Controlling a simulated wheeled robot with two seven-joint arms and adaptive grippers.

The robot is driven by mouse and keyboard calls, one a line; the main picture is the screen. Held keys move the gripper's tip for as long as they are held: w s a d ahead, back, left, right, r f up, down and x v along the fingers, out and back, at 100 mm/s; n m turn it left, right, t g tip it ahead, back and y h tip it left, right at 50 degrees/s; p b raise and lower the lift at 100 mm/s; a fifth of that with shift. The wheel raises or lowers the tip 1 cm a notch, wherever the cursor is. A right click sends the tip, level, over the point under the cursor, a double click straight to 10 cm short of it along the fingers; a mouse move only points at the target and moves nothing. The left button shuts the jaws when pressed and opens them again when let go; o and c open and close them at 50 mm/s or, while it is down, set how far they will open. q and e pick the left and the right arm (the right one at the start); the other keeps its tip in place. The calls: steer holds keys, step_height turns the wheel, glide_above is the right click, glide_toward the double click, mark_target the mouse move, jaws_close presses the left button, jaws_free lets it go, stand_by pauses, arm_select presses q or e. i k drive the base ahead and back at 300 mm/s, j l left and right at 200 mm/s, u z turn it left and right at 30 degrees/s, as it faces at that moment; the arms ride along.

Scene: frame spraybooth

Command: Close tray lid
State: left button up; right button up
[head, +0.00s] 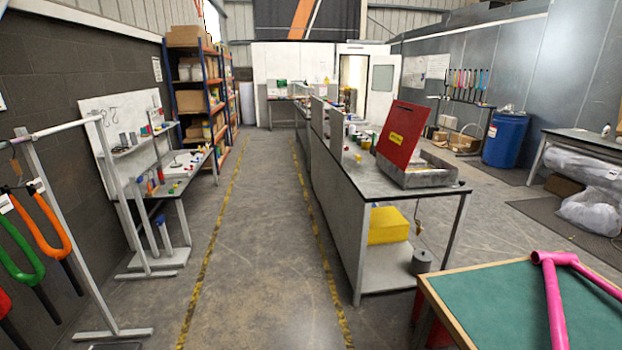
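A grey metal tray (432,177) sits on the near end of the long workbench, right of the middle of the head view. Its red lid (402,138) stands open, tilted up along the tray's left side, with a yellow label on it. The inside of the tray is mostly hidden by its front wall and the lid. Neither of my grippers shows in the head view.
The workbench (352,183) has a yellow box (388,226) on its lower shelf. A green-topped table (510,300) with a pink frame (553,300) stands at the near right. The aisle (252,230) left of the bench is clear. A blue barrel (505,140) stands farther right.

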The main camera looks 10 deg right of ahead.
mark_target(406, 122)
steer(key=i+z, duration=0.3)
steer(key=i+j+z, duration=0.1)
steer(key=i+z, duration=0.15)
steer(key=i, duration=0.25)
steer(key=i+z, duration=0.35)
steer(key=i, duration=0.25)
steer(key=i+j+u, duration=0.15)
steer(key=i+j, duration=0.85)
